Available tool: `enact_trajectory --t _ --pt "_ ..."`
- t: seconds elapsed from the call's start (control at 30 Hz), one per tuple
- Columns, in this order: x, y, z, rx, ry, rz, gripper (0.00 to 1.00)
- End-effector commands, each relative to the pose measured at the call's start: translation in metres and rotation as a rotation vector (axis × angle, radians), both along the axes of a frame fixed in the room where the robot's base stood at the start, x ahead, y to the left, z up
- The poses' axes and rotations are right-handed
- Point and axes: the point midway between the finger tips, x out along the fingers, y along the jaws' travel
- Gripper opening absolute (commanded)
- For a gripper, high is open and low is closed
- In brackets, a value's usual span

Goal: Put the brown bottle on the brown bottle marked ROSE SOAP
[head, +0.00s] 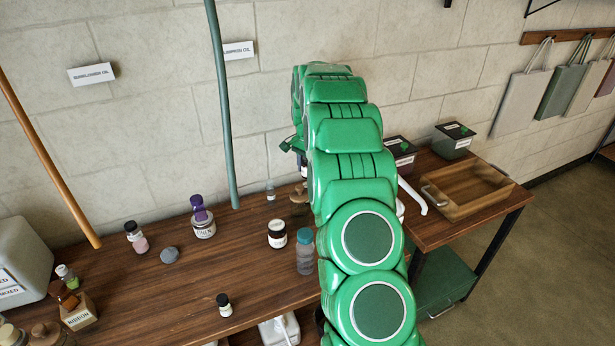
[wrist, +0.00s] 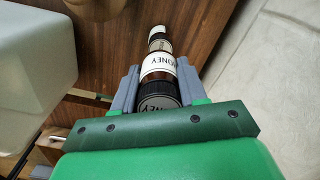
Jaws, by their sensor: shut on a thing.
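In the wrist view my gripper (wrist: 157,76) is shut on a brown bottle (wrist: 158,82) with a dark cap and a white label ending in "ONEY". Just beyond its far end, in line with it, is a brown item with a pale label (wrist: 160,45) and a white end. I cannot read that label or tell whether the two touch. In the head view my green arm hides most of the gripper (head: 291,144). A sliver of a dark, pale-labelled thing (head: 304,171) shows beside the arm, above a brown round lid (head: 298,195). I cannot read ROSE SOAP anywhere.
On the wooden table (head: 180,284) stand a dark-lidded jar (head: 277,234), a blue-capped bottle (head: 305,252), a purple-topped jar (head: 203,222) and a small black-capped bottle (head: 224,305). A wooden tray (head: 490,202) lies at right. A teal pole (head: 222,110) rises behind. The table's front middle is fairly clear.

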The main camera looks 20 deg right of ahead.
Motion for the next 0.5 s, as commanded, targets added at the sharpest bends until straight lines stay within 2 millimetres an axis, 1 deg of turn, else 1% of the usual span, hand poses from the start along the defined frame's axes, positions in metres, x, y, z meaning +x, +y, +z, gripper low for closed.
enact_trajectory --t 0.13,0.3,0.4,0.5 --pt "0.0 0.0 -0.011 0.0 0.0 0.0 0.04" --pt "0.001 0.0 -0.033 0.0 -0.001 0.0 0.04" --pt "0.001 0.0 -0.037 -0.001 -0.003 0.0 0.04" --pt "0.001 0.0 -0.037 -0.001 -0.003 0.0 0.04"
